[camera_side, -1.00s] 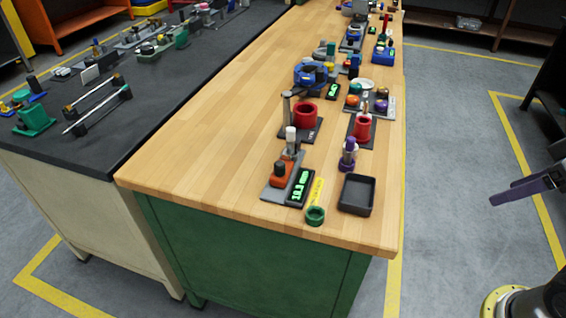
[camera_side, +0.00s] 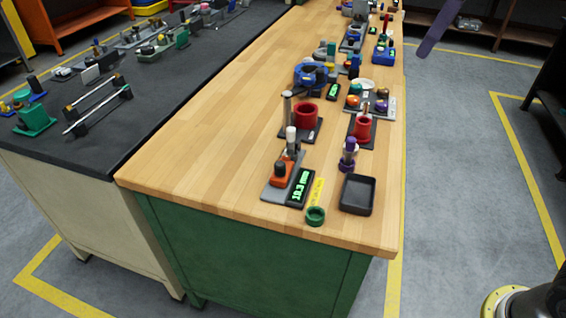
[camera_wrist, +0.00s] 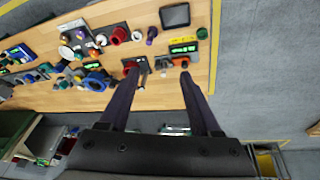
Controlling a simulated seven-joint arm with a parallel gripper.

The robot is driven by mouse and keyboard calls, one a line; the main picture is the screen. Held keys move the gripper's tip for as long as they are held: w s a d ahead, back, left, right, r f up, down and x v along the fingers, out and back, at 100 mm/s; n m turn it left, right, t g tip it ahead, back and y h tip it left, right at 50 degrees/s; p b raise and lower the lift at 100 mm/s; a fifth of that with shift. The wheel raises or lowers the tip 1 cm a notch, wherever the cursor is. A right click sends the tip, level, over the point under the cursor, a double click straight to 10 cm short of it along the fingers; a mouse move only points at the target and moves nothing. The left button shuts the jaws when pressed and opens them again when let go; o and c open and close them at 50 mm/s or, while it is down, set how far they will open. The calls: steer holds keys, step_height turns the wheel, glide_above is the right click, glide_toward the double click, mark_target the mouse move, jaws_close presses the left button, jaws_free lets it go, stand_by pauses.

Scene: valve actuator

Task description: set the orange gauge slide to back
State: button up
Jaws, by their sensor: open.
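The orange gauge slide (camera_side: 283,174) with its dark knob sits on a grey plate (camera_side: 272,193) near the front of the wooden bench. A dark display (camera_side: 300,188) with green digits, about 10.3 mm, stands right of it. In the wrist view the slide (camera_wrist: 184,63) appears small, beyond the right finger's tip. My gripper (camera_wrist: 159,76) is open and empty, its two purple fingers spread wide. In the side view only a purple finger (camera_side: 438,28) shows at the upper right, apart from the slide.
A black tray (camera_side: 357,195), green ring (camera_side: 316,216), purple-topped post (camera_side: 349,152) and red cup (camera_side: 305,115) are near the gauge. A white-topped post (camera_side: 291,138) stands behind the slide. The bench's left part is clear.

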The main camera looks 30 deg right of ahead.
steer(key=w+a+f+n+g, duration=0.1)
steer(key=w+a+f, duration=0.2)
steer(key=w+a, duration=0.45)
steer(key=n+g, duration=0.3)
glide_above(280, 164)
step_height(280, 164, down, 16)
steer(key=shift+h, duration=0.3)
step_height(280, 164, down, 14)
steer(key=shift+w+r, duration=0.1)
steer(key=shift+c, duration=0.2)
jaws_close()
steer(key=shift+r, duration=0.1)
